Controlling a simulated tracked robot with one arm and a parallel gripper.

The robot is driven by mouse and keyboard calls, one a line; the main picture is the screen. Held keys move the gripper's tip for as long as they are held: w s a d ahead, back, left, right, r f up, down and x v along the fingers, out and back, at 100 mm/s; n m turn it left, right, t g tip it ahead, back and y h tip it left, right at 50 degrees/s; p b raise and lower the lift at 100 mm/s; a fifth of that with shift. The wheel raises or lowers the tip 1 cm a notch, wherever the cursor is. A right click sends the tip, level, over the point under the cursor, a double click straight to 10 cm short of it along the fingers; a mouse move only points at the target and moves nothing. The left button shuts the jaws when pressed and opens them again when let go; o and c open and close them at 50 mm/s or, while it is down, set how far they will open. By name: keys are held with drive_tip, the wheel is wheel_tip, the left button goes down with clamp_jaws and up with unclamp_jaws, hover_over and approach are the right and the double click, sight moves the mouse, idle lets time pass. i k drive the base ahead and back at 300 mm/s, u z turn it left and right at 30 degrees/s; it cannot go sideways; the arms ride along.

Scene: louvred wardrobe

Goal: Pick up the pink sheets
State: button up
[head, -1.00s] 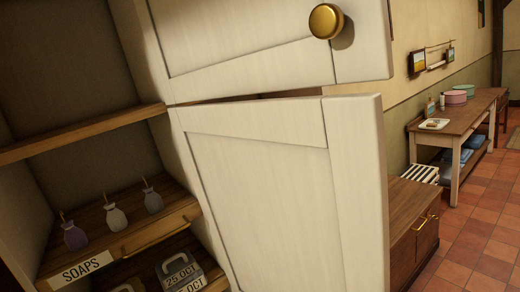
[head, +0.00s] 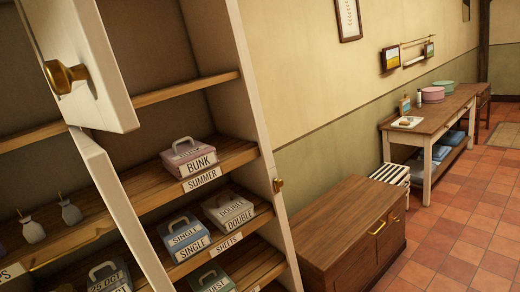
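A pink pack with a handle (head: 186,153), labelled BUNK, sits in the open wardrobe, on the shelf above the SUMMER label. It is the only pink pack I see in the wardrobe. Its front and top face me and nothing covers it. My gripper is not in view.
White wardrobe doors (head: 97,67) stand open at the left, one with a brass knob (head: 66,78). Below the pink pack are a blue SINGLE pack (head: 182,236) and a whitish DOUBLE pack (head: 229,210). A wooden chest (head: 340,232) stands right of the wardrobe. Tiled floor is clear at right.

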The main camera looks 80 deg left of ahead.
sight(185, 160)
drive_tip(key=u, duration=0.05)
drive_tip(key=i, duration=2.25)
drive_tip(key=u, duration=3.8)
drive_tip(key=i, duration=1)
drive_tip(key=u, duration=0.05)
